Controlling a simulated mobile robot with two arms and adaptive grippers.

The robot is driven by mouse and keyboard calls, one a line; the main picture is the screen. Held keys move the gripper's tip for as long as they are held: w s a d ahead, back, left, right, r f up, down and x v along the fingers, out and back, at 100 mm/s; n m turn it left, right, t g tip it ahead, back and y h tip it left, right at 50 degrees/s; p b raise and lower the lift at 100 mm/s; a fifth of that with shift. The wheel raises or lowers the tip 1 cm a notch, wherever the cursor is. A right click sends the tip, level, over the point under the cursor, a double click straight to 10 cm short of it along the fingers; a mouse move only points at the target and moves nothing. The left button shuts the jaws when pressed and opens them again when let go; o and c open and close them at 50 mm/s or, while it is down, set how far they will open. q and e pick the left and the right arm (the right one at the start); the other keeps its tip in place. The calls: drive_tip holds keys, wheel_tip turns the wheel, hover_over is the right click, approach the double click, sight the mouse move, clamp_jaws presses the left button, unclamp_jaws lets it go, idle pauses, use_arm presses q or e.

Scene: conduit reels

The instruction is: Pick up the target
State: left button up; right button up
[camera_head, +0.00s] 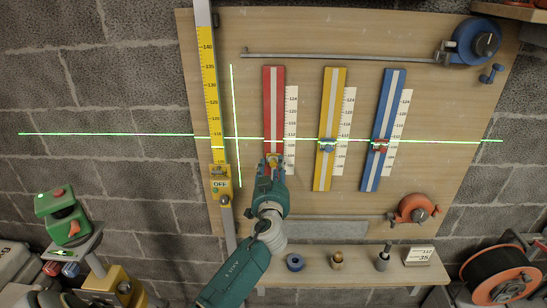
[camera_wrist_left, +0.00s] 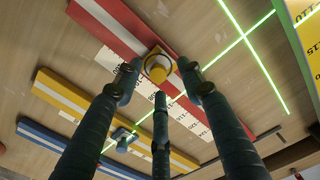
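A red rail (camera_head: 274,100) with a pale centre stripe is mounted on the wooden board. A small yellow target (camera_head: 272,158) is at the red rail's lower part. In the left wrist view the yellow target (camera_wrist_left: 158,68) has a round, dark-ringed base and a yellow peg. My left gripper (camera_head: 271,163) is at it, with its fingers (camera_wrist_left: 160,80) spread around the peg. The fingertips look close to it but slightly apart; contact is hard to judge. My right gripper is not in view.
A yellow rail (camera_head: 329,105) with a blue slider (camera_head: 327,145) and a blue rail (camera_head: 388,100) with a red slider (camera_head: 380,146) stand to the right. Green laser lines cross the board. A shelf (camera_head: 350,272) below holds small items. A yellow level staff (camera_head: 211,100) stands left.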

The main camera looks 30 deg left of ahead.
use_arm(q)
drive_tip(key=shift+x, duration=1.05)
drive_tip(key=shift+d, duration=0.1)
drive_tip(key=shift+c, duration=0.5)
clamp_jaws()
drive_tip(key=shift+s, duration=0.1)
